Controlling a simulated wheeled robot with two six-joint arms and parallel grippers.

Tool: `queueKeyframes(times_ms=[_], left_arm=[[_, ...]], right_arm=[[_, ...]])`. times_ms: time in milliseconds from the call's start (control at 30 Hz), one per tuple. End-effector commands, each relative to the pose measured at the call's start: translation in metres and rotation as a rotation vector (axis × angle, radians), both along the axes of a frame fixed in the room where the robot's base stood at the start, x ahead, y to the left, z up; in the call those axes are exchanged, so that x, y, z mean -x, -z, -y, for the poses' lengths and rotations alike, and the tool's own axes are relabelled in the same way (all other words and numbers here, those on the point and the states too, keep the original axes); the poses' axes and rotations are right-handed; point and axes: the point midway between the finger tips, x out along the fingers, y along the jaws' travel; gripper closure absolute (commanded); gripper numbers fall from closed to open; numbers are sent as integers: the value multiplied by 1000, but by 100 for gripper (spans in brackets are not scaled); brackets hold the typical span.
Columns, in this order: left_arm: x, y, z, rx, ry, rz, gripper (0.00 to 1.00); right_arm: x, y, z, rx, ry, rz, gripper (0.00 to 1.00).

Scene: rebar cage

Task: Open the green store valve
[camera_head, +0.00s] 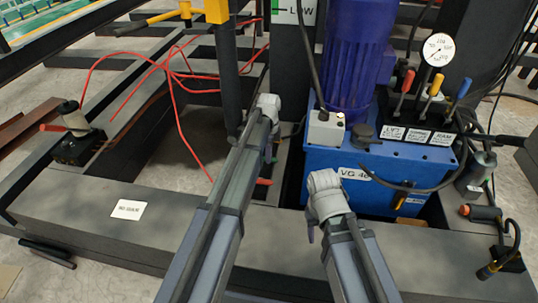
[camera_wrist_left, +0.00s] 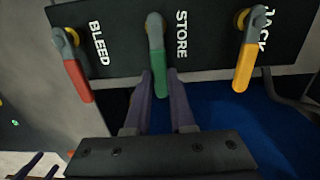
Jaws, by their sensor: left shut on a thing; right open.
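The green store valve handle (camera_wrist_left: 156,60) hangs down from its brass pivot in the left wrist view, beside the white word STORE on the dark panel (camera_wrist_left: 118,62). My left gripper (camera_wrist_left: 161,80) is shut on the lower end of the green handle, one purple finger on each side. My right gripper (camera_head: 311,236) is open and empty, in front of the blue pump unit.
The red BLEED handle (camera_wrist_left: 78,80) is left of the green one and the yellow JACK handle (camera_wrist_left: 244,66) is right. In the head view, the blue pump tank (camera_head: 340,160) carries a gauge (camera_head: 437,49) and several levers. Red hoses (camera_head: 172,75) lie at left.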

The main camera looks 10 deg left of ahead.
Motion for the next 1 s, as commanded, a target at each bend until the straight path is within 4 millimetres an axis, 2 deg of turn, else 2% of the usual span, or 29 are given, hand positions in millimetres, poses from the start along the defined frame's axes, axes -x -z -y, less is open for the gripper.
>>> queueKeyframes(times_ms=[267, 467, 1000], left_arm=[[-1, 0, 0, 0, -16, 0, 100], [-7, 0, 0, -1, -103, 0, 100], [-32, 1, -10, -2, -592, 0, 100]], right_arm=[[0, 0, 0, 0, 0, 0, 50], [0, 0, 0, 0, 0, 0, 50], [0, 1, 0, 0, 0, 0, 50]])
